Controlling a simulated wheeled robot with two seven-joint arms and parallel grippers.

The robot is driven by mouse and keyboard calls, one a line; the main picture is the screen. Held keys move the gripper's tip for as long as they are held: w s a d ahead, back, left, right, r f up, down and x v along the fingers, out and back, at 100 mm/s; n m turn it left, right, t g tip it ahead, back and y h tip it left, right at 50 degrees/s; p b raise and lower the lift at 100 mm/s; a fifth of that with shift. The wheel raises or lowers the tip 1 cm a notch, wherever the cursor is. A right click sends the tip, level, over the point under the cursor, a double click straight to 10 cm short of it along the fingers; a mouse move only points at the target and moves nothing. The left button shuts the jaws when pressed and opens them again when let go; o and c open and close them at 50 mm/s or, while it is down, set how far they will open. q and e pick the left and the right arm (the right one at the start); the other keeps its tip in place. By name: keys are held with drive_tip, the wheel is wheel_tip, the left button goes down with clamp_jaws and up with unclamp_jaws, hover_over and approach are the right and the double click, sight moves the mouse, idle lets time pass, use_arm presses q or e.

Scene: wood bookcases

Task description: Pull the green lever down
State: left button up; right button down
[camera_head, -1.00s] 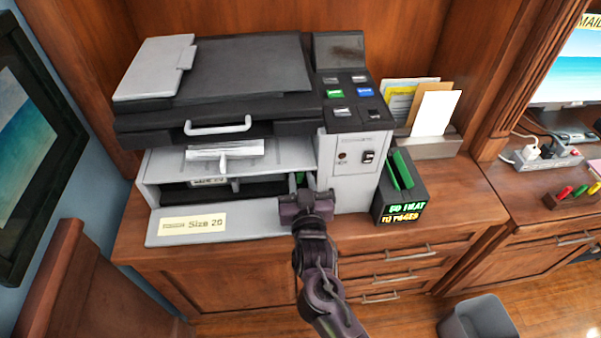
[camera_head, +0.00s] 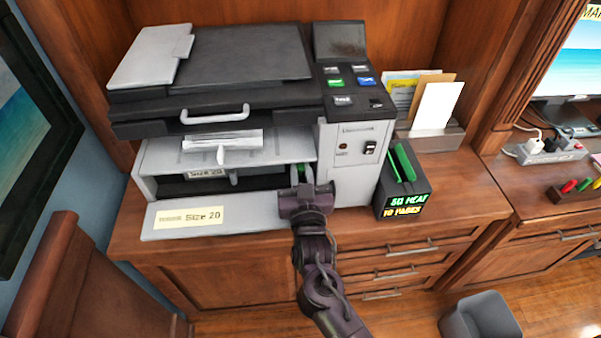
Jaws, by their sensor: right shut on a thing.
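The green lever (camera_head: 301,171) shows as a small green patch inside the open front of the grey and black printer (camera_head: 335,165), at the right end of its opening. My right gripper (camera_head: 303,180) reaches into that opening from the front, with its fingers closed around the green lever. The fingers and gripper body hide most of the lever. My left gripper is not in view.
A fold-down panel labelled "Size 20" (camera_head: 160,225) lies open at the printer's front. A black box with green slots (camera_head: 400,190) stands close to the right. A paper holder (camera_head: 440,138) is behind it. A grey bin (camera_head: 480,318) stands on the floor.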

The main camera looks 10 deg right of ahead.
drive_tip(key=c, duration=1.6)
unclamp_jaws()
drive_tip(key=shift+c, duration=0.2)
drive_tip(key=shift+s, duration=0.15)
drive_tip(key=s, duration=0.4)
drive_tip(key=s+f+b, duration=0.1)
drive_tip(key=s, duration=0.1)
drive_tip(key=shift+s, duration=0.75)
drive_tip(key=shift+r, duration=0.1)
